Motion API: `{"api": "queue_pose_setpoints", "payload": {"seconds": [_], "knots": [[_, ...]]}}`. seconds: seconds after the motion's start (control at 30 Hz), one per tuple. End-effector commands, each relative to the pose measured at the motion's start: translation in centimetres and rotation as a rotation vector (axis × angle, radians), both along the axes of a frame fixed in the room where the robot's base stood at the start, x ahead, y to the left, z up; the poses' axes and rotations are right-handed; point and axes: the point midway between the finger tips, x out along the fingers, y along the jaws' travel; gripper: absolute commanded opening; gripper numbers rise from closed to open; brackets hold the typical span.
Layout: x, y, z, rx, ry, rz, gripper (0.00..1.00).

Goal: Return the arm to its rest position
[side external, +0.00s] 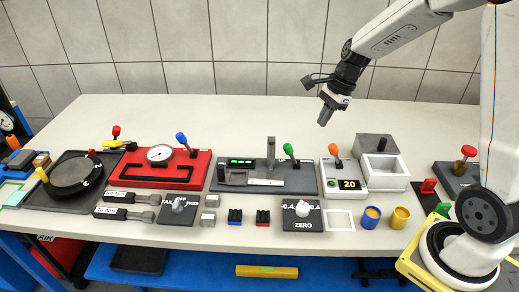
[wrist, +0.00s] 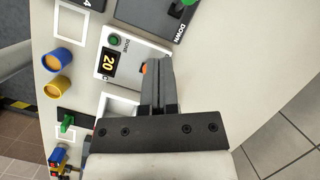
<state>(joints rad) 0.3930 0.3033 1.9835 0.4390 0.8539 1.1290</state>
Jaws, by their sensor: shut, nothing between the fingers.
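My gripper (side external: 325,115) hangs in the air above the back right part of the table, over the panel with the orange-knobbed lever (side external: 334,150). Its fingertips point down and nothing touches them. In the wrist view my gripper (wrist: 157,62) has its two grey fingers pressed together, with nothing held. The fingers partly hide the orange knob (wrist: 144,68) there. The panel's display (side external: 349,185) reads 20, and it also shows in the wrist view (wrist: 109,64).
A white open box (side external: 384,168) stands right of the panel. A green-knobbed lever (side external: 289,150) and upright grey post (side external: 271,152) stand to the left. A red-knobbed lever (side external: 468,152) is at the right. Yellow (side external: 400,217) and blue (side external: 371,217) cups sit near the front edge. The back strip of the table is clear.

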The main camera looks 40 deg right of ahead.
Motion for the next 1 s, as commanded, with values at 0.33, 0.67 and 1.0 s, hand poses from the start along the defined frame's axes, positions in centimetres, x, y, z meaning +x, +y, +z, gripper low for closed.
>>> {"api": "queue_pose_setpoints", "payload": {"seconds": [0.33,0.67,1.0], "knots": [[-4.9,5.3,-2.4,-0.271,-0.124,0.720,0.00],[-9.6,9.0,-4.2,-0.479,-0.241,1.426,0.00],[-11.7,10.4,-4.9,-0.561,-0.298,1.750,0.00]]}}
